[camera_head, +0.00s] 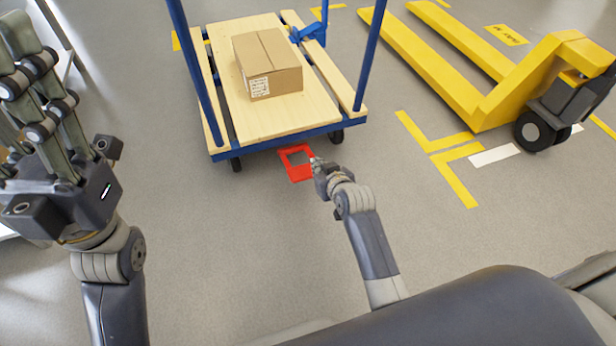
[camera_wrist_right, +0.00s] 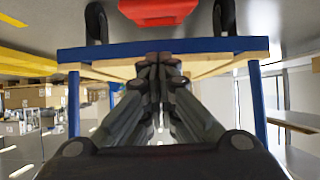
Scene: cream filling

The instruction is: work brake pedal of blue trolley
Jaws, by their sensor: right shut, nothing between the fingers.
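The blue trolley (camera_head: 280,138) has a wooden deck and blue uprights. Its red brake pedal (camera_head: 299,174), a flat open frame, sticks out from under the near edge; it also shows at the top of the right wrist view (camera_wrist_right: 158,10). My right gripper (camera_head: 315,161) is shut and empty, its tips at the pedal's right side. I cannot tell whether they touch it. In the wrist view the shut fingers (camera_wrist_right: 158,62) point toward the trolley. My left gripper (camera_head: 18,50) is raised at the far left, away from the trolley; its tips are partly cut off.
A cardboard box (camera_head: 268,62) sits on the trolley deck. A yellow pallet truck (camera_head: 480,100) stands at the right, beyond yellow floor markings (camera_head: 450,160). The grey floor in front of the trolley is clear. A white-edged table or rack (camera_head: 60,35) stands at the upper left.

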